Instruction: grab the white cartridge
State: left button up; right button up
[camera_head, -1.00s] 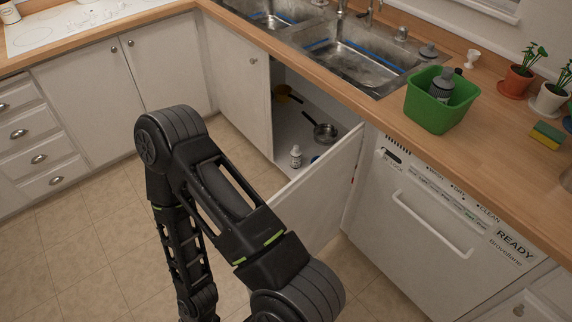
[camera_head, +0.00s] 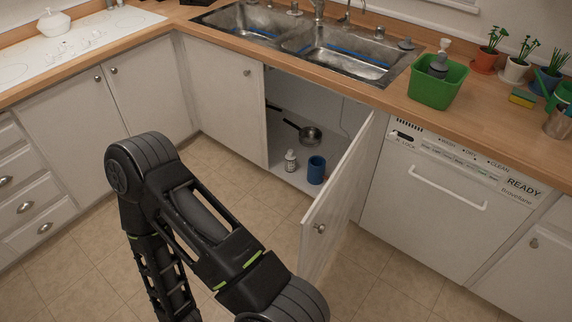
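A small white bottle-like thing (camera_head: 290,160) with a darker marking stands upright on the floor of the open cabinet under the sink. It may be the white cartridge, but it is too small to tell. A blue cup (camera_head: 316,169) stands just to its right. A pan (camera_head: 308,135) lies behind them. One of my arms is bent across the lower left of the view, outside the cabinet. Neither gripper shows.
The right cabinet door (camera_head: 340,206) stands open, jutting toward me; the left door (camera_head: 224,101) is shut. A white dishwasher (camera_head: 447,232) is to the right. On the wooden counter (camera_head: 475,124) are a green bin (camera_head: 437,93), a sponge (camera_head: 522,97) and potted plants.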

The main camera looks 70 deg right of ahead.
aim_at(291, 157)
jog(key=i+z, duration=0.35)
jog(key=i, duration=0.15)
jog(key=i+j+z, duration=0.1)
jog(key=i+z, duration=0.2)
jog(key=i, duration=0.2)
jog(key=i+j+z, duration=0.35)
jog(key=i+l+z, duration=0.1)
jog(key=i+z, duration=0.15)
jog(key=z, duration=0.25)
jog(key=i+z, duration=0.25)
jog(key=z, duration=0.2)
jog(key=i+z, duration=0.3)
jog(key=z, duration=0.2)
jog(key=i+j+z, duration=0.2)
jog(key=z, duration=0.3)
jog(key=i+j+z, duration=0.2)
jog(key=z, duration=0.3)
jog(key=i+j+z, duration=0.25)
jog(key=z, duration=0.2)
jog(key=i+j+z, duration=0.25)
jog(key=z, duration=0.15)
jog(key=i+j+z, duration=0.15)
jog(key=j+z, duration=0.3)
